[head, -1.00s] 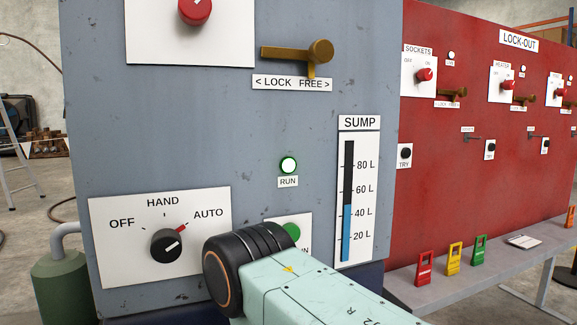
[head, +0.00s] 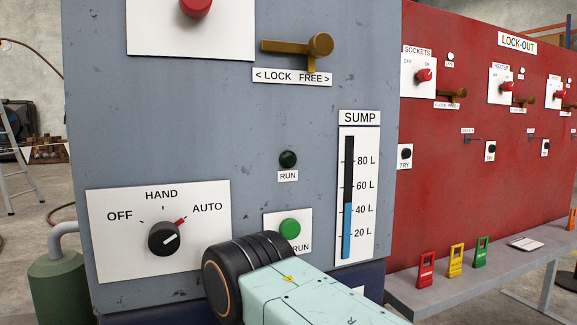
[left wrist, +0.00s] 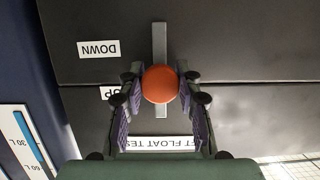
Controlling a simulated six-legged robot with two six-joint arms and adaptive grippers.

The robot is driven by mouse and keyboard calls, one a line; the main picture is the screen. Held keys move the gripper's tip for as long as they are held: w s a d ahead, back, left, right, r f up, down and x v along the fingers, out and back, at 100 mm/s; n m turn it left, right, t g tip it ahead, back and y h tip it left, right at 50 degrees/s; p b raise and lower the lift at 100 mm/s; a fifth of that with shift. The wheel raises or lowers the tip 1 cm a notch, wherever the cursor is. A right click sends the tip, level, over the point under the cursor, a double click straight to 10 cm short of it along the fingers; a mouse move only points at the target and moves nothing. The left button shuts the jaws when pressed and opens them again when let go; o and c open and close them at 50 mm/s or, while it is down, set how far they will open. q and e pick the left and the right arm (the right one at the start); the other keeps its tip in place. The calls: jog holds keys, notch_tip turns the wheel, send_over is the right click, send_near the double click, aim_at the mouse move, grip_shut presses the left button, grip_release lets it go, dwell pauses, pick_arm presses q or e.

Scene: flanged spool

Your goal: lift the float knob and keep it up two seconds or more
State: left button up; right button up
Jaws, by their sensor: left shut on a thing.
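The float knob (left wrist: 160,84) is a round orange knob on a grey slotted track (left wrist: 159,40), seen upside down in the left wrist view. My left gripper (left wrist: 160,90) is shut on it, with a ribbed finger on each side. The knob is level with a partly hidden label, apparently UP (left wrist: 107,93), and away from the DOWN label (left wrist: 98,49). A FLOAT TEST label (left wrist: 165,143) is partly covered by the fingers. The head view does not show the knob. My right gripper is not in view.
In the head view, the RUN lamp (head: 288,159) is dark. The selector (head: 164,239) points to AUTO. The SUMP gauge (head: 347,230) reads a little above 40 L. My mint arm link (head: 300,295) crosses below the green button (head: 290,229). A red lock-out board (head: 480,180) stands at right.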

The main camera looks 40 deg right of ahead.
pick_arm(q)
jog(key=shift+f+b, duration=1.35)
jog(key=shift+f, duration=0.2)
jog(key=o, duration=1.2)
jog(key=shift+c, duration=0.2)
jog(key=p+v, duration=0.5)
jog(key=v, duration=0.3)
jog(key=shift+s+a+f, duration=0.1)
jog(key=shift+s, duration=0.05)
